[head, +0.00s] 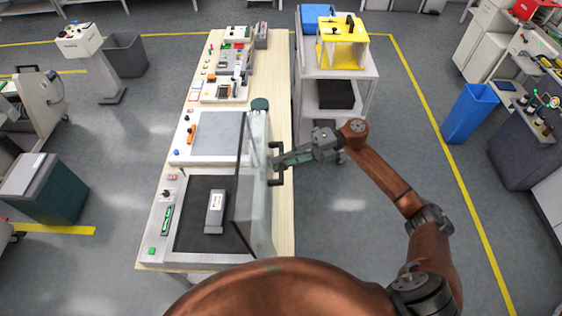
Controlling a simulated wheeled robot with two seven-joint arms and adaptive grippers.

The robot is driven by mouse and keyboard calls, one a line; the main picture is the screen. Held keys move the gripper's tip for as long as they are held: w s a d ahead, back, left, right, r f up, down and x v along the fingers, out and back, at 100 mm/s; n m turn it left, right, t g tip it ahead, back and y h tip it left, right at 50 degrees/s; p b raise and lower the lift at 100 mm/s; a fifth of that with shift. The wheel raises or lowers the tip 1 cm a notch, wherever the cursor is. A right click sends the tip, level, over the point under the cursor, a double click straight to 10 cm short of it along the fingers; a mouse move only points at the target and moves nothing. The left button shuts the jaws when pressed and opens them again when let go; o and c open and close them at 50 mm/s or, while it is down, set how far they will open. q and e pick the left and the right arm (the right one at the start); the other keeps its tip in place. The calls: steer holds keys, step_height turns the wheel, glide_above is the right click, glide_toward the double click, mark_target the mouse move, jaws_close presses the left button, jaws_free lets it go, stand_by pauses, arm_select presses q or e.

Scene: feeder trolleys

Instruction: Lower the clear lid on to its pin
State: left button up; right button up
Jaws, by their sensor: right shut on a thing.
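The clear lid (258,215) stands raised and steeply tilted at the right edge of the near station (158,220). It has a dark edge and a black handle (276,181) on its right side. My right gripper (275,162) reaches in from the right and is shut on this handle. Below and left of the lid, a grey block with a white label (215,211) lies on the station's dark bed (190,238). I cannot make out the lid's pin. My left gripper is not in view.
Behind the near station is a grey plate station (215,135), then a board with several small parts (226,90). A trolley (366,70) with a blue bin and yellow fixture stands at the back right. The floor right of the bench is open.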

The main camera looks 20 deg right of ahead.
jaws_close()
